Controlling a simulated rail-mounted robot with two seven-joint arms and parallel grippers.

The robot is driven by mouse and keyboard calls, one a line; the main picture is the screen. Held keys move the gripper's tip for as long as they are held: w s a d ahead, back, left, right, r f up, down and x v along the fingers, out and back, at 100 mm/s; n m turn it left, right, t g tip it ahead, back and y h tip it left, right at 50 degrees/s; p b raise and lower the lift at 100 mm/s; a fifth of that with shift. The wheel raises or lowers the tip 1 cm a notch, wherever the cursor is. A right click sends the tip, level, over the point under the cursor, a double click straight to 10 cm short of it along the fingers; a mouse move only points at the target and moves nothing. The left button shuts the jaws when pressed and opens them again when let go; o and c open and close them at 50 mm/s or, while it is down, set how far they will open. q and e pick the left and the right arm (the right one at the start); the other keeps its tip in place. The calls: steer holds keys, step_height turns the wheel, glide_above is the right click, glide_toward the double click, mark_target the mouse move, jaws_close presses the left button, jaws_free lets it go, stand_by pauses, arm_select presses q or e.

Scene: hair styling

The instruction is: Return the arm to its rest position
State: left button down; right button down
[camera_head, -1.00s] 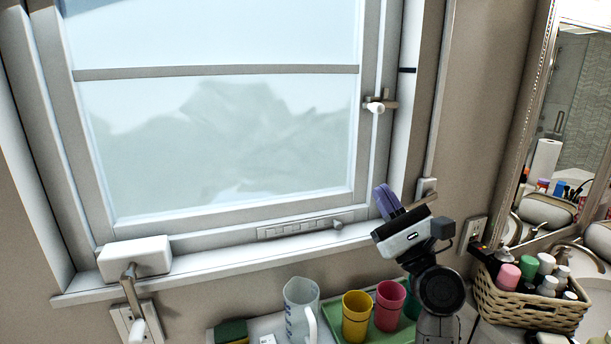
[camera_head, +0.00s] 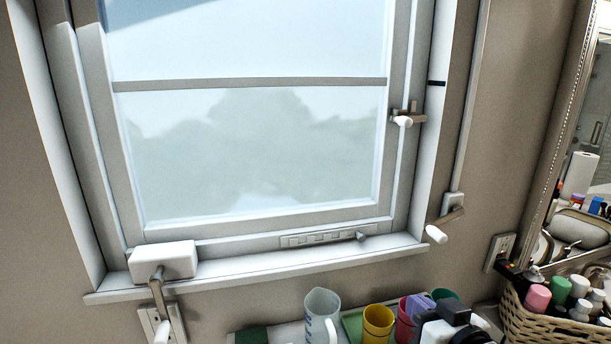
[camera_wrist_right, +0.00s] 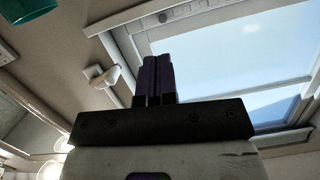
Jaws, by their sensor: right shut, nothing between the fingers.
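My right gripper (camera_head: 420,302) is at the lower right of the head view, low in front of the cups. Its purple fingers are up against the pink cup in the picture; I cannot tell whether they touch it. The wrist view shows the same purple fingers (camera_wrist_right: 154,78) together, with nothing between them. My arm's wrist is cut off by the bottom edge of the head view. My left gripper is not in view.
A clear jug (camera_head: 321,312), yellow cup (camera_head: 377,323), pink cup (camera_head: 404,321) and green cup (camera_head: 446,295) stand below the window (camera_head: 250,160). A wicker basket (camera_head: 540,325) of bottles is at right.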

steer(key=s+d+f+g+h+p, duration=0.1)
steer(key=s+f+g, duration=0.4)
steer(key=s+f, duration=1)
steer(key=s+d+f+g+h+p, duration=0.2)
steer(key=s+f+g+p, duration=0.4)
steer(key=s+f, duration=1)
steer(key=s+h, duration=0.1)
steer(key=s, duration=0.2)
steer(key=shift+s+d+f, duration=0.15)
steer(key=shift+s+f, duration=0.05)
steer(key=shift+f, duration=0.1)
